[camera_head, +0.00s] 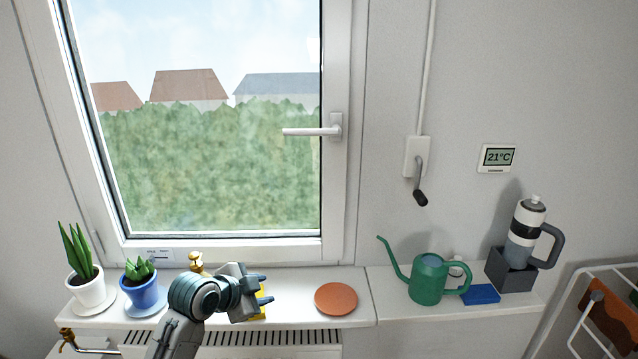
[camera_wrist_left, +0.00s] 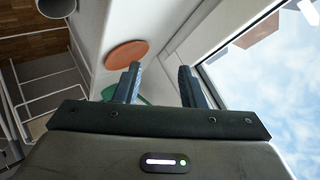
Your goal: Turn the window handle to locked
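The white window handle (camera_head: 308,131) sits on the right side of the window frame. Its lever lies horizontal and points left from its mounting plate. The window sash (camera_head: 337,60) looks closed against its frame. My left gripper (camera_head: 270,289) is low over the sill, below and left of the handle and well apart from it, with its fingers pointing right. In the left wrist view the two fingers (camera_wrist_left: 160,88) stand apart with nothing between them, so it is open. The handle cannot be made out in that view. My right gripper is not in view.
Two potted plants (camera_head: 141,290), a brass object (camera_head: 196,262) and a terracotta disc (camera_head: 336,299) stand on the sill. A green watering can (camera_head: 428,282), blue block (camera_head: 481,294) and bottle (camera_head: 525,235) stand further right. A crank (camera_head: 420,190) hangs on the wall. Space before the handle is clear.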

